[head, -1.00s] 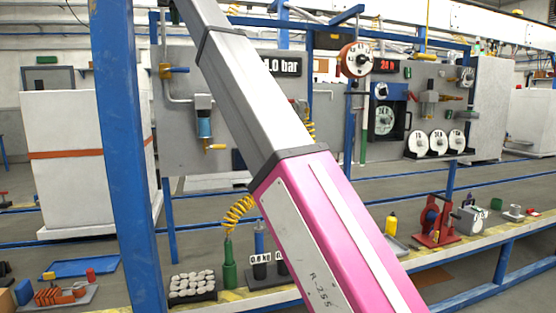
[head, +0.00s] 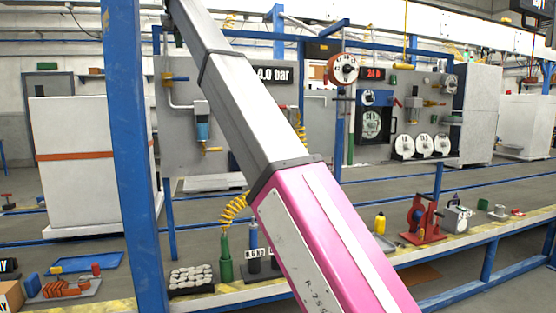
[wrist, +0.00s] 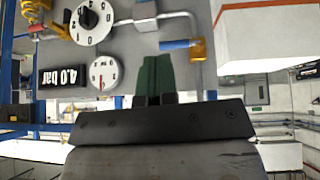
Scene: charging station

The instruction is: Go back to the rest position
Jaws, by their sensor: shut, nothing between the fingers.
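My gripper (wrist: 154,78) shows in the wrist view, which is upside down. Its two dark green fingers lie together with nothing between them. They point toward the grey panel (wrist: 118,60) and touch nothing that I can make out. In the head view my grey and pink arm crosses the middle of the picture from upper left to lower right. My gripper is outside the head view.
A blue post (head: 135,150) stands close at left. A bench (head: 470,245) holds a red device (head: 425,220), a yellow bottle (head: 380,224) and a green cylinder (head: 225,260). A pipe with a blue handle (wrist: 180,44) is near my fingers.

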